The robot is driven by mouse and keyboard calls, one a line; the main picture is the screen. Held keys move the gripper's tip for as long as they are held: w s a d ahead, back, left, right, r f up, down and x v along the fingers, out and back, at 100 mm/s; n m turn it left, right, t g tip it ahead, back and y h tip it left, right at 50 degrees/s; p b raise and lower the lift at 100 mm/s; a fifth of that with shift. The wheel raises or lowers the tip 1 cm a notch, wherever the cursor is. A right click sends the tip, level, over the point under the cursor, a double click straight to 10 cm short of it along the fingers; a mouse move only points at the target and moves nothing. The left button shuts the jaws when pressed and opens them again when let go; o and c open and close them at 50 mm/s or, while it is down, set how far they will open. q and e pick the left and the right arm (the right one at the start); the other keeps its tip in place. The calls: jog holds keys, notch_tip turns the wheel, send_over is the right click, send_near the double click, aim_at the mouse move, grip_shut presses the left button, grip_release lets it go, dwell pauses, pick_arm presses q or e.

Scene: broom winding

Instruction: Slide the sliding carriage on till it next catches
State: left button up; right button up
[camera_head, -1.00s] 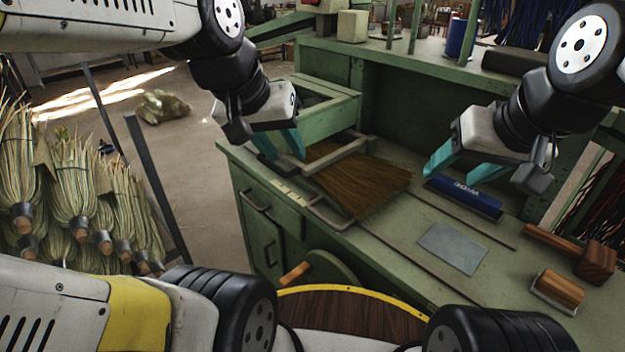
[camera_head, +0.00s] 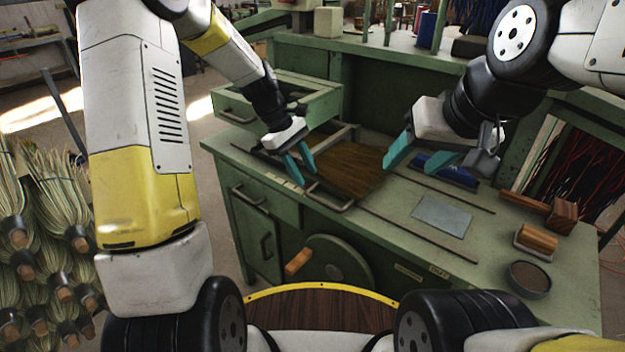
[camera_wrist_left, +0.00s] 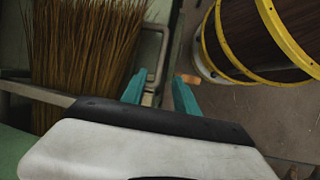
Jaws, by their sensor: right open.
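The sliding carriage (camera_head: 341,207) is a grey metal frame with a looped handle at the bench's front edge. Its frame lies around the brown bristles (camera_head: 352,170), near a pale marked strip (camera_head: 284,180). My left gripper (camera_head: 301,166) is just left of the bristles, over the front edge near the handle. In the left wrist view, its teal fingers (camera_wrist_left: 160,92) are apart, with the handle loop (camera_wrist_left: 164,45) showing beyond and partly between them. I cannot tell whether they touch it. My right gripper (camera_head: 420,158) is open and empty, above the bench to the right of the bristles.
A blue roller-like item (camera_head: 445,170) lies under my right gripper. A grey plate (camera_head: 442,215), a mallet (camera_head: 553,211), a wooden block (camera_head: 537,238) and a bowl (camera_head: 528,279) are on the right. A green drawer (camera_head: 285,105) sticks out behind my left gripper.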

aim_at(315, 197)
pick_arm(q)
jog(key=x, duration=0.7)
jog(key=shift+d+f, duration=0.1)
jog(key=shift+f, duration=0.05)
grip_shut()
jog(key=shift+w, duration=0.1)
dwell(1.1)
